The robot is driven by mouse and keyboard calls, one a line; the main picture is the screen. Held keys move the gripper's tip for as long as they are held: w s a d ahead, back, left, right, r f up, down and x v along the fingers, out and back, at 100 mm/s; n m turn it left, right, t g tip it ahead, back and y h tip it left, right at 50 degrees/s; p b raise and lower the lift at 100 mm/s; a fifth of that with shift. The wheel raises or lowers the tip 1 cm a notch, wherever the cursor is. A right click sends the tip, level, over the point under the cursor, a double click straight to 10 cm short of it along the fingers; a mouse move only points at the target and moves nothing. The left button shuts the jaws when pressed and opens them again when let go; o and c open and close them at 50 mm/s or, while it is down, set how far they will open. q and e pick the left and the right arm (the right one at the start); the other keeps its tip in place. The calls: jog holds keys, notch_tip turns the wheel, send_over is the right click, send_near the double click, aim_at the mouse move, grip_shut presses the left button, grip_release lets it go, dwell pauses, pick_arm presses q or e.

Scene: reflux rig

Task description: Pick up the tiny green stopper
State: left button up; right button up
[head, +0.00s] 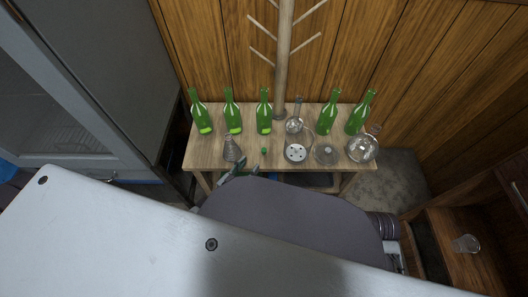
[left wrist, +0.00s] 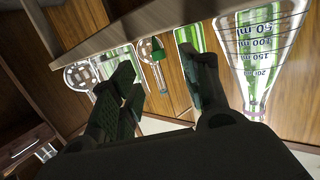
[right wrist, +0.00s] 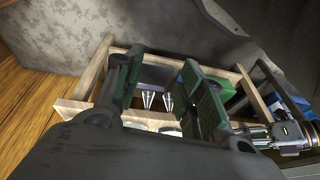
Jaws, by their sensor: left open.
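In the left wrist view a small green piece (left wrist: 157,51), likely the stopper, shows between and beyond the fingers. My left gripper (head: 240,170) is open and empty at the table's front edge, just left of and nearer than the stopper, apart from it. My right gripper (right wrist: 170,90) shows only in the right wrist view. Its fingers are apart with nothing between them, and it faces the underside of a wooden frame.
Several green bottles (head: 264,112) line the back, with a round flask (head: 363,150) at the right end. A wooden stand (head: 283,60) rises behind.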

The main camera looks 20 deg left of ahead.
aim_at(264, 151)
pick_arm(q)
jog(key=x, duration=0.2)
jog(key=shift+w+d+f+b, duration=0.1)
jog(key=shift+w+b, duration=0.25)
jog(key=shift+b+x, duration=0.3)
jog(key=shift+x, duration=0.85)
jog(key=shift+w+d, duration=0.15)
jog(key=shift+w, duration=0.25)
pick_arm(e)
jog(key=r, duration=0.2)
jog(key=shift+s+a+r+t, duration=0.15)
jog(key=shift+s+r+t, duration=0.1)
jog(key=shift+r+t, duration=0.1)
jog(key=shift+s+f, duration=0.1)
jog(key=shift+f, duration=0.1)
pick_arm(q)
jog(key=shift+w, duration=0.1)
